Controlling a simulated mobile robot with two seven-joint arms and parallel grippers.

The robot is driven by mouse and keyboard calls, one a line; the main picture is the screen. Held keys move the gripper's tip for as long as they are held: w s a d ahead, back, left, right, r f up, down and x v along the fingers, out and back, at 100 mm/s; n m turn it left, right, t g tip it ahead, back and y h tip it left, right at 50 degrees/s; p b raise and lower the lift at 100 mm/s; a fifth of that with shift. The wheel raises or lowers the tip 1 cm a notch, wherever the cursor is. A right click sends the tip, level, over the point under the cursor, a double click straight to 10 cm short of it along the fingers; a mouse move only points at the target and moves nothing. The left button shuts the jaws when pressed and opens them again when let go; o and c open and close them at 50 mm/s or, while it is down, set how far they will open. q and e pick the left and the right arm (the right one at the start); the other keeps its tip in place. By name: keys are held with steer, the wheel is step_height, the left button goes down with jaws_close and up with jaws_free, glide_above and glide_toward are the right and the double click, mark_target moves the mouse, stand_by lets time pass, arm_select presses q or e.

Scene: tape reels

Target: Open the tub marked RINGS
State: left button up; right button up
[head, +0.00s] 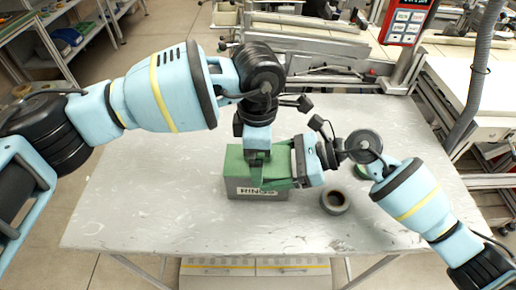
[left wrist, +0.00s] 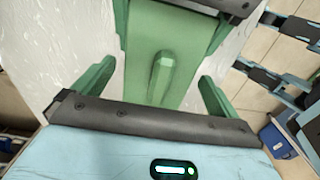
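A grey tub (head: 243,194) with a green lid stands on the table; its front label reads RINGS. The lid (head: 234,160) is on. In the left wrist view the lid's raised handle (left wrist: 162,75) lies between the spread fingers of my left gripper (left wrist: 155,86), clear of both. In the head view my left gripper (head: 258,168) points down over the lid, its fingers mostly hidden. My right gripper (head: 279,168) comes in from the right with one finger along the tub's front and one at its back; whether they press on it is unclear.
A grey tape reel (head: 335,209) lies right of the tub, with a green reel (head: 361,173) behind it, partly under my right arm. The table (head: 140,195) is bare to the left and in front. A metal rail (head: 315,80) runs behind it.

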arm_select(q)
steer(key=c, duration=0.9)
steer(key=shift+r, duration=0.15)
steer(key=shift+r, duration=1.05)
arm_select(e)
steer(key=shift+d+f, duration=0.1)
steer(key=shift+f, duration=0.25)
steer(key=shift+s, duration=0.1)
arm_select(q)
steer(key=shift+d+r, duration=0.1)
steer(key=shift+r, duration=0.05)
steer(key=shift+r+g, duration=0.1)
steer(key=shift+g, duration=0.3)
steer(key=c, duration=1)
steer(key=shift+g, duration=0.4)
jaws_close()
arm_select(e)
steer(key=shift+r, duration=0.2)
